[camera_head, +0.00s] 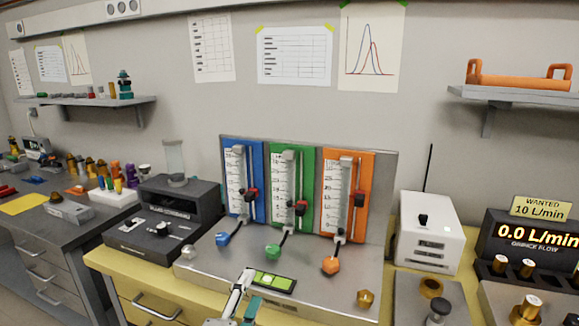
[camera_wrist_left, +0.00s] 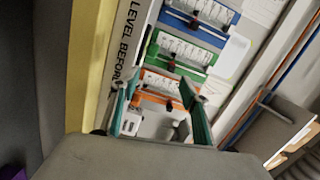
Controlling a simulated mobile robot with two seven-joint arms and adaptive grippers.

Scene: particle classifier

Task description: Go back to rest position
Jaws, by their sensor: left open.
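My left gripper (camera_head: 246,291) shows at the bottom of the head view, in front of the metal base of the flow panel. Its fingers also show in the left wrist view (camera_wrist_left: 164,98), spread apart with teal inner pads and nothing between them. The flow panel has a blue (camera_head: 243,182), a green (camera_head: 292,188) and an orange column (camera_head: 345,194), each with a coloured knob below. A green spirit level (camera_head: 273,281) lies on the base just beyond the gripper. My right gripper is in neither view.
A dark grey instrument (camera_head: 160,222) stands left of the panel on the yellow bench. A white box (camera_head: 428,232) with an antenna and a display reading 0.0 L/min (camera_head: 535,235) stand to the right. Shelves (camera_head: 100,101) hang on the wall. A brass fitting (camera_head: 365,298) sits on the base.

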